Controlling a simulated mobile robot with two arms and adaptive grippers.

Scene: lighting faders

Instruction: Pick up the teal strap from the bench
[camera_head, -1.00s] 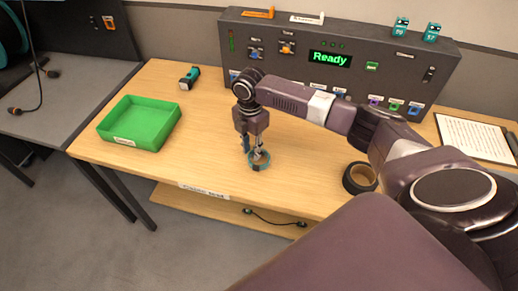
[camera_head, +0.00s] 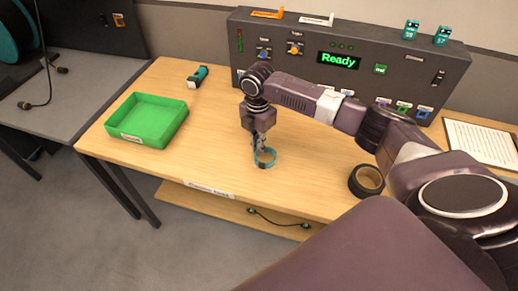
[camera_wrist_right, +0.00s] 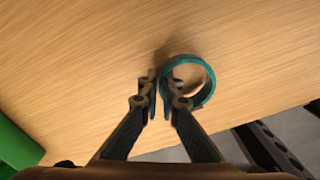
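The teal strap (camera_head: 265,165) is a small ring with a dark patch on its front side, at the middle of the wooden bench (camera_head: 225,155). My right gripper (camera_head: 261,146) points down at it. In the right wrist view the fingers (camera_wrist_right: 161,88) are close together, with the left side of the strap (camera_wrist_right: 204,95) between their tips. The rest of the ring sticks out to the right of the fingers. I cannot tell whether the strap touches the bench or hangs just above it. My left gripper is not in view.
A green tray (camera_head: 157,101) stands at the left of the bench, with a teal and black torch (camera_head: 198,76) behind it. A black tape roll (camera_head: 366,180) lies right of the gripper. A dark panel with a "Ready" display (camera_head: 339,58) lines the back.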

